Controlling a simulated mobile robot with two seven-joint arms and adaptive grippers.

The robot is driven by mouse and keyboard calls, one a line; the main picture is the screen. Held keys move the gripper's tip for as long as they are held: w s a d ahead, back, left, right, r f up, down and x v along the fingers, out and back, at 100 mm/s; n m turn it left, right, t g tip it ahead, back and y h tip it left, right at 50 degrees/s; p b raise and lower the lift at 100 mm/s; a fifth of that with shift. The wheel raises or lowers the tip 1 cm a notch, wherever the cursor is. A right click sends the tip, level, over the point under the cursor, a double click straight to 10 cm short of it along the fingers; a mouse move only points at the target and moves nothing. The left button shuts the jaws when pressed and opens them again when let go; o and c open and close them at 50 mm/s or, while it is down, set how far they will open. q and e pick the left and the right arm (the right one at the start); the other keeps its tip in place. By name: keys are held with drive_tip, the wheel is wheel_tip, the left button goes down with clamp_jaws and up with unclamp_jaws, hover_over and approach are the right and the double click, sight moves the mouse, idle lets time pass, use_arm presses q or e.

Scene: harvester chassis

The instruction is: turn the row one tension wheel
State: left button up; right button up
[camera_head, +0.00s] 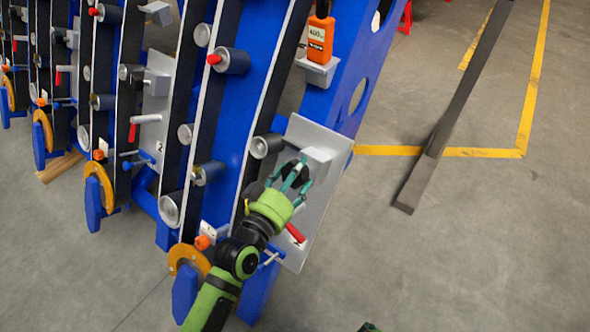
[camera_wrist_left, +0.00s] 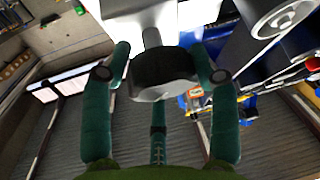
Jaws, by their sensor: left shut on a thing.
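The row one tension wheel (camera_head: 295,174) is a small dark knob in front of a light grey plate on the nearest blue row unit. In the left wrist view the wheel (camera_wrist_left: 163,68) is dark around its rim, with a grey shaft running from it to a pale block. My left gripper (camera_head: 291,182) has its teal fingers around the wheel; it also shows in the left wrist view (camera_wrist_left: 160,85). The fingers stand on both sides of the wheel and hide part of it in the head view. My right gripper is not clearly visible.
A red handle (camera_head: 295,233) and a blue lever (camera_head: 272,256) sit low by the plate. An orange meter (camera_head: 320,38) stands on a grey bracket above. Several more blue rows stand to the left. A dark beam (camera_head: 440,135) lies on open floor at right.

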use_arm(q)
drive_tip(key=shift+w+a+r, duration=0.25)
drive_tip(key=shift+r, duration=0.35)
drive_tip(key=o, duration=1.1)
drive_tip(key=shift+c, duration=0.2)
drive_tip(key=shift+f, duration=0.2)
drive_tip(key=shift+s+d+f, duration=0.1)
drive_tip(key=shift+s, duration=0.05)
drive_tip(key=shift+s, duration=0.1)
drive_tip(key=v, duration=1.1)
drive_tip(key=shift+s, duration=0.35)
drive_tip(key=shift+f, duration=0.1)
